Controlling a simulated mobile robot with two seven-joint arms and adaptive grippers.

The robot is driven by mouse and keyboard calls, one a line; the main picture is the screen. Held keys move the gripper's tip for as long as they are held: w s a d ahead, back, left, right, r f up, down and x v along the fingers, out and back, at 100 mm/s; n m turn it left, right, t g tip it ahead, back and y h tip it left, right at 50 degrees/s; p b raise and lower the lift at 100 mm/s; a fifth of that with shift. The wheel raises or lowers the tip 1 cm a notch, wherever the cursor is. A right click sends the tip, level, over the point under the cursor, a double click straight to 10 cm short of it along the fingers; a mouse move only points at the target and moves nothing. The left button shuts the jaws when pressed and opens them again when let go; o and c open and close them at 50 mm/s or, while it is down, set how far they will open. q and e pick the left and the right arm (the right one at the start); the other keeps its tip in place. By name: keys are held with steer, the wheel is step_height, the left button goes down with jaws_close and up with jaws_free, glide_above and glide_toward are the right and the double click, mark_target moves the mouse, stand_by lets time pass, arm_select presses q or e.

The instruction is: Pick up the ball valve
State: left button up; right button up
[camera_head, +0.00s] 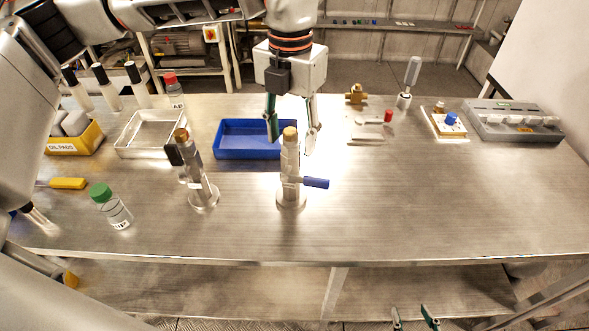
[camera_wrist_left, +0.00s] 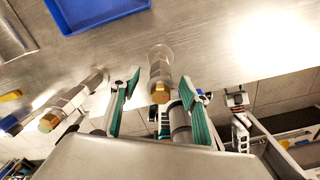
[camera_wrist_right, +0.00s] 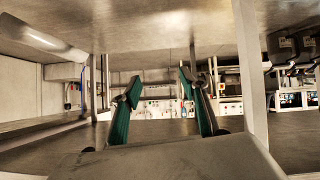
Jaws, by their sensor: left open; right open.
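The valve with a blue lever (camera_head: 317,183) stands upright on a round base on the table; its metal body (camera_head: 290,165) has a brass top. My left gripper (camera_head: 292,135) is open and points down, its fingers appearing on either side of that top. In the left wrist view the valve body (camera_wrist_left: 160,72) shows between the open fingers (camera_wrist_left: 157,92), with a gap on each side; its lever is mostly hidden by a finger. My right gripper (camera_head: 415,318) is open and empty, low beyond the table's front edge; it also shows in the right wrist view (camera_wrist_right: 157,88).
A similar upright fitting (camera_head: 194,165) with a dark handle stands to the left. A blue tray (camera_head: 232,155) lies behind. A green-capped bottle (camera_head: 113,210) is at front left. A red-handled part (camera_head: 375,123) and brass fitting (camera_head: 355,94) lie back right. The right front table is clear.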

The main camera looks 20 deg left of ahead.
mark_target(291, 163)
arm_select(q)
steer(key=f, duration=0.3)
steer(key=shift+s, duration=0.3)
step_height(291, 163, down, 3)
steer(key=shift+s+f, duration=0.15)
steer(key=shift+f, duration=0.4)
arm_select(e)
steer(key=shift+s+a+f, duration=0.1)
steer(key=shift+s+a, duration=0.05)
steer(key=shift+s, duration=0.6)
arm_select(q)
steer(key=shift+d, duration=0.1)
jaws_close()
